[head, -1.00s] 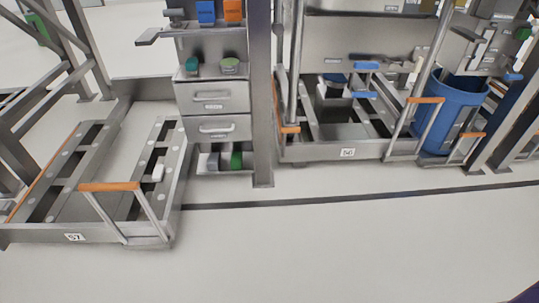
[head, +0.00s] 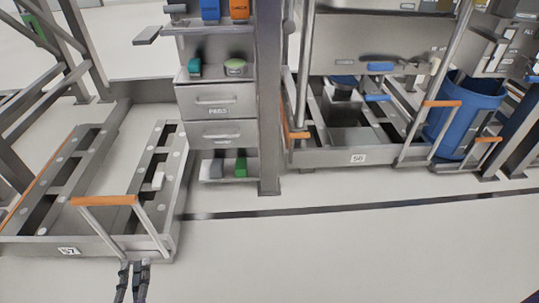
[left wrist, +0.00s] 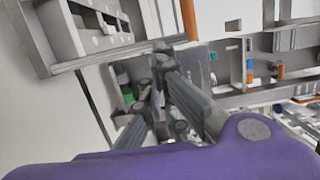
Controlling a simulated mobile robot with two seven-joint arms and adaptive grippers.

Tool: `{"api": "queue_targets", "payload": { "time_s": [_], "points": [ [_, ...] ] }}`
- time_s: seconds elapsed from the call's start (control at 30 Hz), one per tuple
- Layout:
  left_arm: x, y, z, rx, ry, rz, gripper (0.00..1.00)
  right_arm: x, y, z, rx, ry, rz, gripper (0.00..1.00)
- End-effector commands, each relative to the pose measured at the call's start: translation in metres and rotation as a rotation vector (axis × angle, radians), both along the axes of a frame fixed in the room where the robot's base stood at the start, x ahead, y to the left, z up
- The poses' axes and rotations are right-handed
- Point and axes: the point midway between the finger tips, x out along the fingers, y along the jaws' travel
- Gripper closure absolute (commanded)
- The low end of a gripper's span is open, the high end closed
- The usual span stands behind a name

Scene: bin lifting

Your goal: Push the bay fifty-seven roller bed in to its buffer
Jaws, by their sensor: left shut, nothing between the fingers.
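The bay fifty-seven roller bed (head: 205,226) lies low at the left in the head view, sticking out from its bay. A plate marked 57 (head: 68,251) is on its front beam. An orange-topped push handle (head: 103,200) on two grey posts stands at its front. My left gripper (head: 133,266) is shut and empty, its tips at the front beam below the handle's posts; I cannot tell whether they touch. In the left wrist view the gripper (left wrist: 160,52) points toward the bed (left wrist: 97,50). My right gripper is not in view.
A grey drawer cabinet (head: 219,105) and an upright post (head: 268,120) stand right of the bed. Bay 56 (head: 320,157), with a blue bin (head: 470,120), is farther right. A dark line (head: 350,207) crosses the floor. The floor in front is clear.

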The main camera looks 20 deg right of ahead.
Motion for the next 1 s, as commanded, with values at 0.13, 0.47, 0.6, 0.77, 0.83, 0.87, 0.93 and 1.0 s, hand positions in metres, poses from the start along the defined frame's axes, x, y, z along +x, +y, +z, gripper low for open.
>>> {"api": "queue_targets", "payload": {
  "time_s": [0.13,0.47,0.6,0.77,0.83,0.87,0.93,1.0],
  "points": [
    [0.024,-0.004,-0.001,0.000,-0.002,-0.001,1.00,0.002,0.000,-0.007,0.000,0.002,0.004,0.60],
    [0.093,-0.014,-0.002,-0.002,0.000,-0.001,1.00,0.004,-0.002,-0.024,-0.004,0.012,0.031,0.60],
    [0.114,-0.017,-0.002,-0.003,0.001,0.000,1.00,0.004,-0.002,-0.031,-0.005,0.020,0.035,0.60],
    [0.127,-0.019,-0.002,-0.003,0.003,0.001,1.00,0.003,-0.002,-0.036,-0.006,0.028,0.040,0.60],
    [0.130,-0.019,-0.001,-0.003,0.002,0.001,1.00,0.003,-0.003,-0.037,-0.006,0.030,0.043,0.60],
    [0.131,-0.020,-0.001,-0.004,0.003,0.001,1.00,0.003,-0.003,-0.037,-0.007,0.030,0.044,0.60],
    [0.131,-0.020,0.000,-0.004,0.003,0.001,1.00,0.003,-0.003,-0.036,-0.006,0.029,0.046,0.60],
    [0.131,-0.020,0.000,-0.004,0.003,0.001,1.00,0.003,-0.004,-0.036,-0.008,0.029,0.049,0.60]
  ]
}}
